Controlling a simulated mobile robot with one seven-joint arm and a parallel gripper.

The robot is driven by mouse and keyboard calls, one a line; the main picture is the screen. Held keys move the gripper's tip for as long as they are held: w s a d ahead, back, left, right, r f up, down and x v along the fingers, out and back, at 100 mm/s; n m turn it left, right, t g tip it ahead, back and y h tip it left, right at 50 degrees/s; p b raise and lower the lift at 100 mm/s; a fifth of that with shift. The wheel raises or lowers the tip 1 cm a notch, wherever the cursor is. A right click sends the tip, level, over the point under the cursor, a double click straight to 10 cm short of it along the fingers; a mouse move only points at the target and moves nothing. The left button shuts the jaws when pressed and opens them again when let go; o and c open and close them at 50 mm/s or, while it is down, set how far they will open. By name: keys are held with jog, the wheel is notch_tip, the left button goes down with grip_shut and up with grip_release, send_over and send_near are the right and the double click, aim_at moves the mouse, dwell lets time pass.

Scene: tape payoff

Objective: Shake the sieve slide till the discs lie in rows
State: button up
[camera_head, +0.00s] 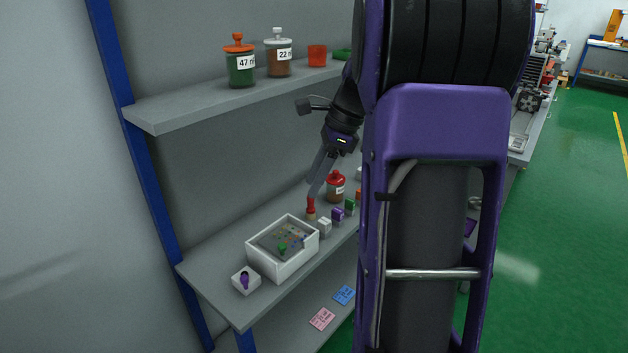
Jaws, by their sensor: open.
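A white open box (283,264) stands on the bench shelf, with a grey tray surface (268,240) inside it. Small coloured discs (287,237) lie scattered on that surface, too small to tell whether they form rows. A green piece (282,248) stands among them; I cannot tell whether it is a slide handle. My gripper (313,192) is open and points down behind the box, just above a red-topped object (311,206). I cannot tell whether it touches that object.
A small white block with a purple piece (244,281) stands at the box's front left. Several small blocks (338,214) and a red-lidded jar (335,186) stand to the right. An upper shelf (220,104) holds jars above. My own body hides the bench's right part.

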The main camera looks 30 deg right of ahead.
jog(key=shift+w+d+f+n+p, duration=0.15)
jog(key=shift+w+f+n+p, duration=0.15)
jog(key=shift+p, duration=0.25)
jog(key=shift+c, duration=1.2)
jog(key=f+n, duration=0.1)
jog(key=w+d+f+n+g+h+p, duration=0.1)
jog(key=f, duration=0.1)
jog(key=f+p, duration=0.1)
jog(key=f, duration=0.1)
jog(key=shift+w+d+n+g, duration=0.25)
jog(key=shift+d+n+g, duration=0.05)
jog(key=shift+d+n, duration=0.1)
grip_shut()
send_over(285, 258)
jog(key=d, duration=0.4)
jog(key=x, duration=0.3)
jog(key=d+x, duration=0.1)
jog(key=x, duration=0.2)
jog(key=d+x, duration=0.1)
jog(key=x, duration=0.2)
jog(key=shift+w+f+b, duration=0.3)
jog(key=shift+f+b, duration=0.1)
jog(key=shift+f, duration=0.1)
jog(key=shift+a, duration=0.35)
jog(key=shift+s+a, duration=0.2)
jog(key=shift+a, duration=0.5)
jog(key=shift+s+a, duration=0.25)
jog(key=shift+a, duration=0.5)
